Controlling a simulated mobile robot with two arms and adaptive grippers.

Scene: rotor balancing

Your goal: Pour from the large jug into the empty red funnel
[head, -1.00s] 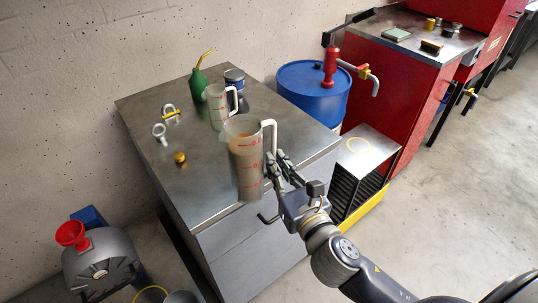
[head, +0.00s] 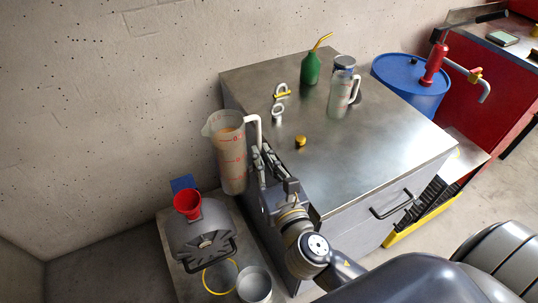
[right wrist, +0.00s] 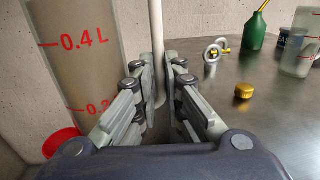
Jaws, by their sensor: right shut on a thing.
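The large jug (head: 231,160) is clear with red marks and holds a brownish liquid. It is upright in the air, left of the metal cabinet, above and a little right of the red funnel. My right gripper (head: 262,160) is shut on its white handle; in the right wrist view the handle (right wrist: 157,45) stands between the fingers (right wrist: 158,85), with the jug (right wrist: 75,50) on the left. The red funnel (head: 187,203) sits on top of a grey rounded housing (head: 203,235). Its rim also shows low in the right wrist view (right wrist: 60,142). My left gripper is not in view.
A smaller jug (head: 341,95), a green oil can (head: 311,68), a dark tin, shackles (head: 280,95) and a yellow cap (head: 300,141) stand on the cabinet top (head: 390,135). A metal bucket (head: 254,284) is below the housing. The wall is close behind.

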